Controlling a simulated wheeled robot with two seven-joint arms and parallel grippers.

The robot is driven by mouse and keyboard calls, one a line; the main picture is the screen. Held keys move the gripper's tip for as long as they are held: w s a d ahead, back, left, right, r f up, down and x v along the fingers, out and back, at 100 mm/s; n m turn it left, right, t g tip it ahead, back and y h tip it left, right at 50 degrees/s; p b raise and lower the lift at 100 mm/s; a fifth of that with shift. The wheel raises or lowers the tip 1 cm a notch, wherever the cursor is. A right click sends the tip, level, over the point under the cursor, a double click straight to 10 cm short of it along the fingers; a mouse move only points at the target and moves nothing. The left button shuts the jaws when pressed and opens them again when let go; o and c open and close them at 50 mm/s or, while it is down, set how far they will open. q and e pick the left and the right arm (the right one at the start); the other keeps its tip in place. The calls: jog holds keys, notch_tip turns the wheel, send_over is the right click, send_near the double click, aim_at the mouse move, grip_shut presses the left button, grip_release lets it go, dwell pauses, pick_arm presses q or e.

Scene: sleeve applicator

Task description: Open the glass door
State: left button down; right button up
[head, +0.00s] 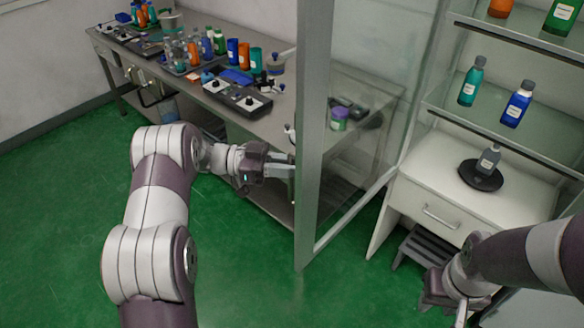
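The glass door (357,150) has a grey metal frame and stands swung out from the white cabinet, at an angle to its front. Its free edge (312,130) is a tall upright post near the middle of the view. My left gripper (280,164) is just left of this post, pointing right at it, with its tips close to the frame. I cannot tell whether it touches the door or grips a handle. My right gripper (459,304) is low at the right, in front of the cabinet, partly hidden by my own arm.
A metal table (215,95) with bottles and control boxes runs along the wall at left. The cabinet's glass shelves (505,122) hold bottles; a grey bottle (488,160) stands on a black disc (466,176) above a drawer (432,212). A grey step stool (425,246) is below. Green floor (240,270) is clear.

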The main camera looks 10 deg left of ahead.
pick_arm(q)
jog(key=c, duration=1.2)
grip_release()
jog(key=shift+c, duration=0.2)
jog(key=s+a+b, duration=0.1)
jog(key=a+b, duration=0.2)
jog(key=a, duration=0.9)
jog(key=shift+a+b, duration=0.3)
jog(key=shift+b, duration=0.1)
jog(key=shift+s, duration=0.1)
